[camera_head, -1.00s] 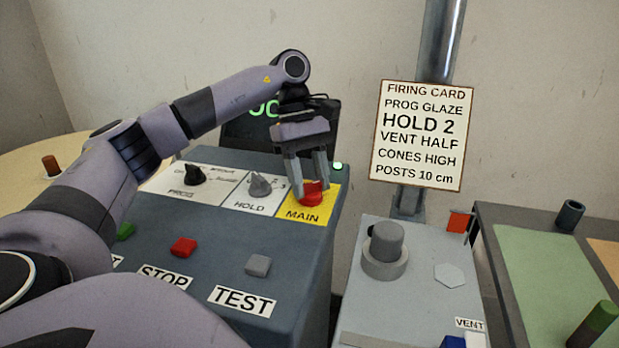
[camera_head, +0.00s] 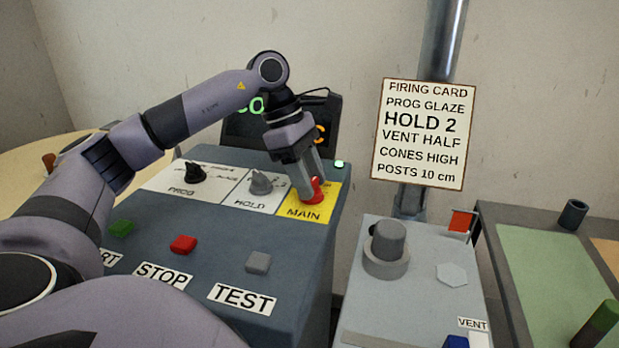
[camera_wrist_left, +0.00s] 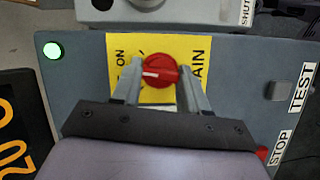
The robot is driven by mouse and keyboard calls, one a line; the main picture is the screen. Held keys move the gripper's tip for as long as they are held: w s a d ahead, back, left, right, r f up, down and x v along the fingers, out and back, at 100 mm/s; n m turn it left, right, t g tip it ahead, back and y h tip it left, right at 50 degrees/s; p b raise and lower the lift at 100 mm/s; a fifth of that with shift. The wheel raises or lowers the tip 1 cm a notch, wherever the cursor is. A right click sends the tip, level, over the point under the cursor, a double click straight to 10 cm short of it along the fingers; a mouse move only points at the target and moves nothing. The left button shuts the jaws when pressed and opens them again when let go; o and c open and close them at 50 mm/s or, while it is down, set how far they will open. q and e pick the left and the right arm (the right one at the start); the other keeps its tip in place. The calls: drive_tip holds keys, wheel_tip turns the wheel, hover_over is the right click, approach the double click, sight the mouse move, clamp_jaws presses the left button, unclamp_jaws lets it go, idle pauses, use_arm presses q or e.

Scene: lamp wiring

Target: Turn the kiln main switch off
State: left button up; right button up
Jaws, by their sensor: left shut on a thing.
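The red MAIN switch knob (camera_head: 315,191) stands on a yellow plate (camera_head: 326,207) at the right end of the dark kiln control panel. In the left wrist view the same knob (camera_wrist_left: 159,71) sits between the two fingers, with a pale pointer line pointing left toward the ON side. My left gripper (camera_head: 314,181) is shut on the knob from above; its fingers (camera_wrist_left: 160,80) flank it in the wrist view. Part of the plate's lettering is hidden by the fingers. My right gripper is in neither view.
Black PROG (camera_head: 195,174) and grey HOLD (camera_head: 261,183) knobs are left of the switch. Green (camera_head: 121,227), red STOP (camera_head: 183,244) and grey TEST (camera_head: 258,262) buttons sit nearer. A green lamp (camera_head: 339,164) glows behind. A grey vent unit (camera_head: 420,290) stands right.

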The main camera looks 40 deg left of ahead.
use_arm(q)
drive_tip(key=n+t, duration=0.1)
drive_tip(key=n, duration=0.1)
drive_tip(key=n+y, duration=0.1)
drive_tip(key=n, duration=0.2)
drive_tip(key=shift+s+n+t, duration=0.15)
drive_tip(key=shift+n+t, duration=0.15)
drive_tip(key=shift+t, duration=0.1)
drive_tip(key=n+y, duration=0.1)
drive_tip(key=n, duration=0.1)
drive_tip(key=n+t+y, duration=0.1)
drive_tip(key=n, duration=0.2)
drive_tip(key=shift+s+d, duration=0.1)
drive_tip(key=o, duration=1.1)
drive_tip(key=shift+c, duration=0.2)
drive_tip(key=v, duration=0.6)
drive_tip(key=shift+d, duration=0.1)
drive_tip(key=shift+s+r, duration=0.2)
drive_tip(key=shift+r, duration=0.4)
